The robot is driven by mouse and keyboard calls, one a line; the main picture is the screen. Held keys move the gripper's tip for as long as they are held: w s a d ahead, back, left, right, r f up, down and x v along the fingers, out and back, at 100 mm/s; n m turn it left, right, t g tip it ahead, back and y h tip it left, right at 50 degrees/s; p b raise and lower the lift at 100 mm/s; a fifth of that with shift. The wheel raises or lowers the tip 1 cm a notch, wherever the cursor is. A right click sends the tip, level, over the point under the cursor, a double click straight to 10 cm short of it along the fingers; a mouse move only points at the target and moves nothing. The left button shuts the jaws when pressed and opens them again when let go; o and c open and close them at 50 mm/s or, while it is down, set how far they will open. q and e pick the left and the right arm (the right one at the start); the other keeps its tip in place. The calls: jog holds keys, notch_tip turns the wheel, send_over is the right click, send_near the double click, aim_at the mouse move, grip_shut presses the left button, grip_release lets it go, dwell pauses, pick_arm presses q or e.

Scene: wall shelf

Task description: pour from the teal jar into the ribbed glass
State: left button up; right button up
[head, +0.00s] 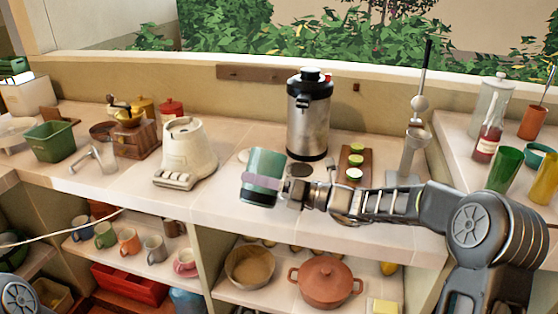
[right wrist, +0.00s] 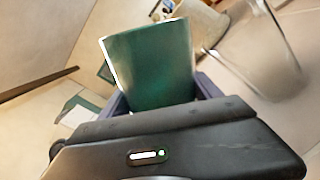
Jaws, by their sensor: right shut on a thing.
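The teal jar (head: 267,162) is in my right gripper (head: 262,182), above the front of the counter and slightly tilted. The lilac fingers are shut around its lower half. In the right wrist view the jar (right wrist: 150,65) shows dark green between the fingers. A clear glass (right wrist: 262,50) stands out to its right there, apart from it. A small clear vessel (head: 98,158) is at the left of the counter in the head view. I cannot make out ribs on either, or tell whether they are the same one. My left gripper is not in view.
A cream appliance (head: 187,152) stands left of the jar, and a steel urn (head: 309,115) behind it. A board with green slices (head: 354,165) is at the right. A green bin (head: 49,141) is far left. The shelf below holds mugs and a terracotta pot (head: 325,283).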

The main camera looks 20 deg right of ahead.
jog(key=shift+d+r, duration=0.1)
jog(key=shift+r, duration=0.1)
jog(key=shift+s+a+r+p, duration=0.1)
jog(key=shift+a+r+p, duration=0.1)
jog(key=shift+p, duration=0.1)
jog(key=shift+d+m, duration=0.15)
jog(key=shift+m, duration=0.25)
jog(key=shift+r+p, duration=0.2)
jog(key=shift+p, duration=0.15)
jog(key=shift+m, duration=0.3)
jog(key=shift+r+p, duration=0.2)
jog(key=shift+p, duration=0.2)
jog(key=shift+m, duration=0.3)
jog(key=shift+r+p, duration=0.2)
jog(key=shift+p, duration=0.15)
